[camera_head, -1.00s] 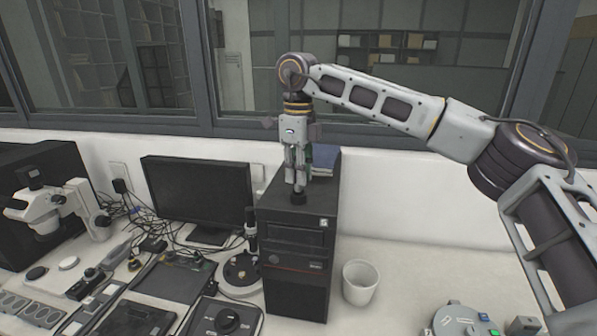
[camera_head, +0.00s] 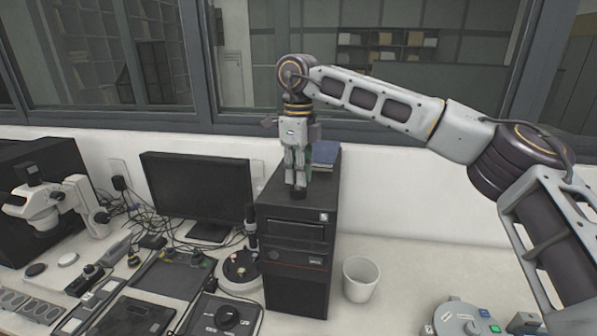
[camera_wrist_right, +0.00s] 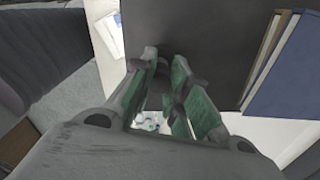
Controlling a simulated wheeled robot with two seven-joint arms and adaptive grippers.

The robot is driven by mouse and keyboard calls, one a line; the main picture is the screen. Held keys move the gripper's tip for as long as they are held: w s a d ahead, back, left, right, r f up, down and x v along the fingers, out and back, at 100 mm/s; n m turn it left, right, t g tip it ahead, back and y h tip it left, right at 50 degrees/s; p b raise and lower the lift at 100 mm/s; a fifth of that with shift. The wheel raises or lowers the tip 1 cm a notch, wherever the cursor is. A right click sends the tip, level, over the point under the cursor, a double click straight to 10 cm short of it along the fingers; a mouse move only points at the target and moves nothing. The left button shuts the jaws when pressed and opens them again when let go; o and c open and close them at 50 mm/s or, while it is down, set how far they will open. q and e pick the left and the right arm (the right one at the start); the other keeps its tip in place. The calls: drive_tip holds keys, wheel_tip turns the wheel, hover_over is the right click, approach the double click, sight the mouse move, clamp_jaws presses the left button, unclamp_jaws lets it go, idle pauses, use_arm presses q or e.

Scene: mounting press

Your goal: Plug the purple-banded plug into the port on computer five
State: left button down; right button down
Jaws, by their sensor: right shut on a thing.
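A black computer tower (camera_head: 296,275) stands upright on the bench, with a small white label (camera_head: 324,217) at its upper right front that is too small to read surely. My right gripper (camera_head: 298,186) points down at the front part of the tower's top. Its fingers are shut on a small black round thing (camera_head: 299,194) at their tips, low over or touching the top. The black thing also shows between the green-padded fingers in the right wrist view (camera_wrist_right: 167,75). No purple band shows, and the port cannot be made out. My left gripper is not in view.
A microscope (camera_head: 60,207) stands far left.

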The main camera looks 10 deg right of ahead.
drive_tip(key=shift+f+b, duration=0.35)
drive_tip(key=shift+f, duration=0.3)
idle(0.9)
drive_tip(key=c, duration=1.3)
unclamp_jaws()
drive_tip(key=o, duration=0.5)
drive_tip(key=shift+o, duration=0.2)
drive_tip(key=shift+r, duration=0.1)
drive_tip(key=shift+r+p, duration=1.9)
drive_tip(key=shift+r, duration=0.55)
drive_tip(key=shift+r+p, duration=0.6)
drive_tip(key=shift+r, duration=0.65)
